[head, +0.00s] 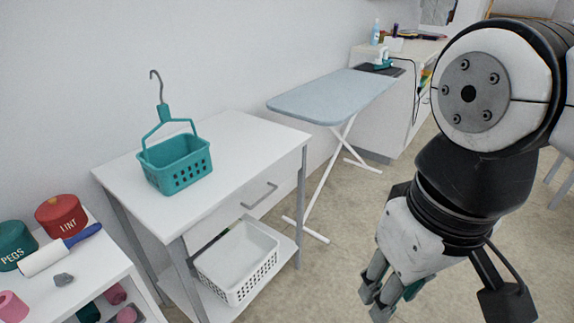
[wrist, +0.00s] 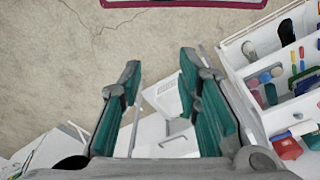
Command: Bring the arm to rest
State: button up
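My gripper (head: 388,292) hangs at the lower right of the head view, pointing down over the bare floor. My white and black arm links rise above it on the right. In the wrist view my gripper (wrist: 161,64) shows two teal-padded fingers apart, with nothing between them. It touches nothing that I can see.
A white table (head: 250,137) bears a teal basket (head: 178,163) with a hook. A white basket (head: 236,262) sits on its lower shelf. An ironing board (head: 330,95) stands behind. Tins and a lint roller (head: 58,250) lie on a unit at left. Floor around my gripper is clear.

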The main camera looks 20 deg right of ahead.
jog(key=shift+r, duration=0.1)
dwell(0.4)
notch_tip(320, 180, up, 18)
jog(key=t+p, duration=0.3)
jog(key=p, duration=1.3)
